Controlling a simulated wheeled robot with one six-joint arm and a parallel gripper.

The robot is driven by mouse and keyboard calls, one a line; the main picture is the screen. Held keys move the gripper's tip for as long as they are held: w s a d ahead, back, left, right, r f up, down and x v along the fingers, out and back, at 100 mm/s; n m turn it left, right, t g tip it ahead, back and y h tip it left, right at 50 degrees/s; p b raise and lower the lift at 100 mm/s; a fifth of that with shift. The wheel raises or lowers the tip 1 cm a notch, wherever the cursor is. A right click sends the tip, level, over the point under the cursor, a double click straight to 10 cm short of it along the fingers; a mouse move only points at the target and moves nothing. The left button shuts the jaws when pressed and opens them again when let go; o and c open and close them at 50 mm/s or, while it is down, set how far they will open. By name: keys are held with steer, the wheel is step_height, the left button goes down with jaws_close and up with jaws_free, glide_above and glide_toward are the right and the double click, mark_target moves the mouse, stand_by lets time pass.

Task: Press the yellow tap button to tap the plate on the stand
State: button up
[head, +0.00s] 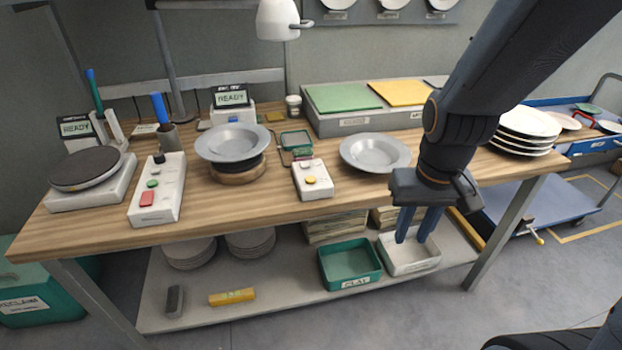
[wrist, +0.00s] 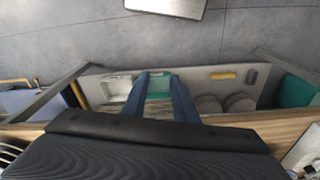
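The yellow tap button (head: 310,180) sits on a small white control box (head: 308,192) near the table's front edge, with a red button behind it. To its left, a grey plate (head: 232,142) rests on a round wooden stand (head: 238,174). My gripper (head: 413,238) hangs with its fingers down, to the right of the box and in front of the table edge. Its blue fingers are apart with nothing between them. In the wrist view, my gripper (wrist: 158,82) shows over the lower shelf; the yellow button is not visible there.
Another grey plate (head: 375,152) lies between the box and my arm. A larger control box (head: 158,190) and a turntable (head: 86,168) stand at left. Stacked white plates (head: 527,124) stand at right. The lower shelf (head: 290,305) holds teal and white bins.

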jaws_close()
stand_by(1.7)
